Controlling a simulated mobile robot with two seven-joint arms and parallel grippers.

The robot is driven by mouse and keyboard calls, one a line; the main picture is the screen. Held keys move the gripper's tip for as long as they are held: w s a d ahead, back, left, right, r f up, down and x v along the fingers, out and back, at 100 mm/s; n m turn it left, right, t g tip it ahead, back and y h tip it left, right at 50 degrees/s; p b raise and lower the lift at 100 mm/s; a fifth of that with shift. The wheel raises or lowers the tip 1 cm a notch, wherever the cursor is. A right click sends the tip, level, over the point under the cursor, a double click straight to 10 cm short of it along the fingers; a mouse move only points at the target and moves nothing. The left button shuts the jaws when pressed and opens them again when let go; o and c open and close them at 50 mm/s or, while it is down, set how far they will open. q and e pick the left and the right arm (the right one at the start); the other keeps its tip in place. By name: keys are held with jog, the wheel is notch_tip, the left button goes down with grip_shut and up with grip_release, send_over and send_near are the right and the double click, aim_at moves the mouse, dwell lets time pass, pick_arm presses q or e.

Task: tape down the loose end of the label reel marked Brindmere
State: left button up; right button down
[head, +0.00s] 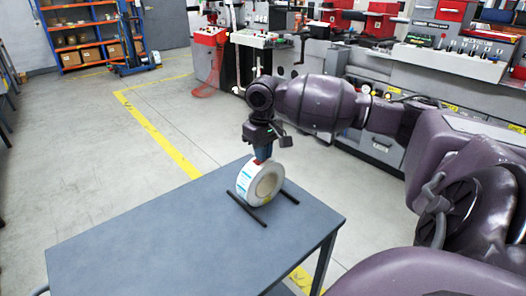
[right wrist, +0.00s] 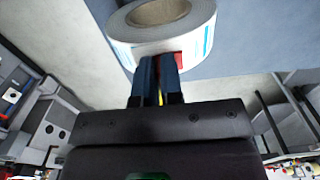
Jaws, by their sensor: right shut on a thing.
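A white label reel (head: 247,186) with blue-green print and a cardboard core stands on its rim on the table, at two black bars. It also shows in the right wrist view (right wrist: 140,42). Its printed name is too small to read. My right gripper (head: 263,157) reaches down to the top of the reel. Its blue fingers (right wrist: 157,62) are close together, shut on a small red piece (right wrist: 178,57) that looks like tape and lies against the reel's outer face. The loose label end cannot be made out. My left gripper is out of view.
The grey-blue table (head: 150,248) is bare to the left of the reel. The two black bars (head: 246,207) lie close to the table's far right edge. A long machine (head: 455,105) stands behind my right arm. Orange shelving (head: 85,35) is far back left.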

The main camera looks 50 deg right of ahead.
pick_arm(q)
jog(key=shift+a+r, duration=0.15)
pick_arm(e)
jog(key=shift+f, duration=0.2)
jog(key=shift+s+f, duration=0.1)
jog(key=shift+f, duration=0.05)
dwell(0.8)
jog(key=c, duration=1.2)
grip_release()
jog(key=shift+r, duration=0.35)
notch_tip(320, 180, up, 9)
jog(key=shift+r+p, duration=0.2)
jog(key=shift+p, duration=0.95)
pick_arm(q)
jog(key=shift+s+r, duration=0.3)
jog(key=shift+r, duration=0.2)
pick_arm(e)
jog(key=shift+r, duration=0.45)
